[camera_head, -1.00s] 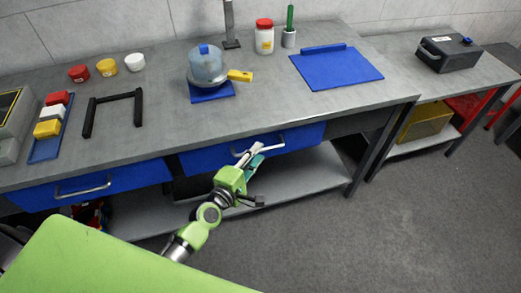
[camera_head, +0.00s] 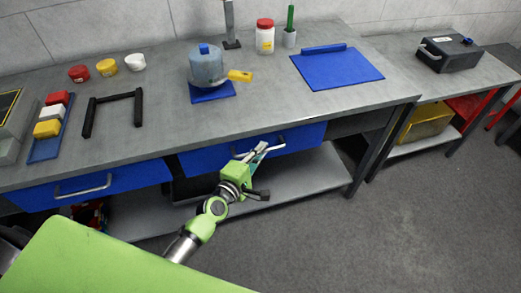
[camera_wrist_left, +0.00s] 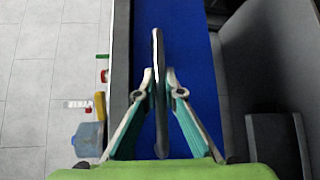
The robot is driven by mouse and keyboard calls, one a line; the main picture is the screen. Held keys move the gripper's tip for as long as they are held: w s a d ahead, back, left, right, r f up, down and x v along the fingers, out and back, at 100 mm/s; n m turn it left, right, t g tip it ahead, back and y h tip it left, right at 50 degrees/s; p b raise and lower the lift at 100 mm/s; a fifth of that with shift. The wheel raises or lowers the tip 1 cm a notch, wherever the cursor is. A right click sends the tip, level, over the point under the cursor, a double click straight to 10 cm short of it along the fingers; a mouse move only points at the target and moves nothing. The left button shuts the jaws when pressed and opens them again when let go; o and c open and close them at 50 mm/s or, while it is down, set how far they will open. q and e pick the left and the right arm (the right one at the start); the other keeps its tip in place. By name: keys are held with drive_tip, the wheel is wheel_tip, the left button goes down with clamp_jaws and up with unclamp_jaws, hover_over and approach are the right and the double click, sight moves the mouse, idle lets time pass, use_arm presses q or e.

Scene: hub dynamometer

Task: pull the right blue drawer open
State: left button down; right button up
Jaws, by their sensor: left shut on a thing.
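The right blue drawer (camera_head: 308,134) is under the grey workbench, its front looking flush with the bench edge. Its metal bar handle (camera_wrist_left: 158,45) runs lengthwise through the left wrist view, in front of the blue drawer front (camera_wrist_left: 203,90). My left gripper (camera_head: 260,150) is at this handle. In the left wrist view its two fingers (camera_wrist_left: 159,82) lie on either side of the bar, shut on it. In the head view the gripper hides part of the handle. My right gripper is not in view.
The left blue drawer (camera_head: 100,182) is shut. A lower shelf (camera_head: 305,174) lies beneath the right drawer. On the bench top (camera_head: 260,98) stand a blue pot (camera_head: 206,68), a jar (camera_head: 265,38) and a blue mat (camera_head: 340,70). The floor (camera_head: 400,220) in front is clear at right.

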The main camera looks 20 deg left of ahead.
use_arm(q)
drive_tip(key=s+d, duration=0.8)
drive_tip(key=s, duration=0.4)
drive_tip(key=s+d+p, duration=0.1)
drive_tip(key=s+d, duration=0.7)
drive_tip(key=s, duration=0.4)
drive_tip(key=c, duration=2.1)
unclamp_jaws()
drive_tip(key=shift+c, duration=0.2)
drive_tip(key=v, duration=1.2)
drive_tip(key=shift+d, duration=0.1)
